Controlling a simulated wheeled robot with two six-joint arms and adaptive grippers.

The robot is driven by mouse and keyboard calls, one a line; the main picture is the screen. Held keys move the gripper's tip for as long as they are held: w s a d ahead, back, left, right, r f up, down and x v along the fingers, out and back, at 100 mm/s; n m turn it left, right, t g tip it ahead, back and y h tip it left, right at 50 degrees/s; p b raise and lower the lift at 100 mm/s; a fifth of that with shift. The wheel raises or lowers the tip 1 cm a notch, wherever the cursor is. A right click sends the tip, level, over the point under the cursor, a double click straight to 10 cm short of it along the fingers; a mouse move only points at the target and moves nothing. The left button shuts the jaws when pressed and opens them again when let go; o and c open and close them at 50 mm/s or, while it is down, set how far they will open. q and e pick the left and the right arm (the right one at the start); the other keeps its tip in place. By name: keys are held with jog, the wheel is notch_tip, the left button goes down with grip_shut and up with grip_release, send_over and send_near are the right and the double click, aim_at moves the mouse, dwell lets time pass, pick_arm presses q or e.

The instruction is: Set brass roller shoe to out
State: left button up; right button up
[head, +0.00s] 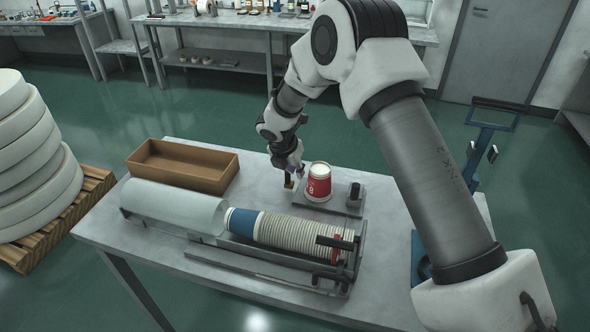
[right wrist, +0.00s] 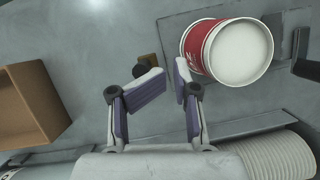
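The brass roller shoe shows as a small brown-gold block with a dark knob (right wrist: 148,62) in the right wrist view. In the head view it is a small piece (head: 289,185) left of the red and white cup (head: 319,186). The cup (right wrist: 240,52) stands upside down on a dark base plate (head: 345,208). My right gripper (head: 297,168) is above the shoe and close to the cup. Its pads (right wrist: 169,72) are apart with nothing between them; the knob is just beside the left pad. My left gripper is out of view.
A long stack of cups (head: 290,231) lies in a rail fixture with a clear cover (head: 175,207) at the front. An open brown box (head: 200,150) sits at the back left of the table (head: 390,225). A post (head: 354,195) stands right of the cup.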

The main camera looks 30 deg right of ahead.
jog(key=p+v, duration=0.4)
jog(key=v, duration=0.2)
dwell(0.4)
jog(key=shift+p, duration=0.45)
jog(key=shift+a, duration=0.1)
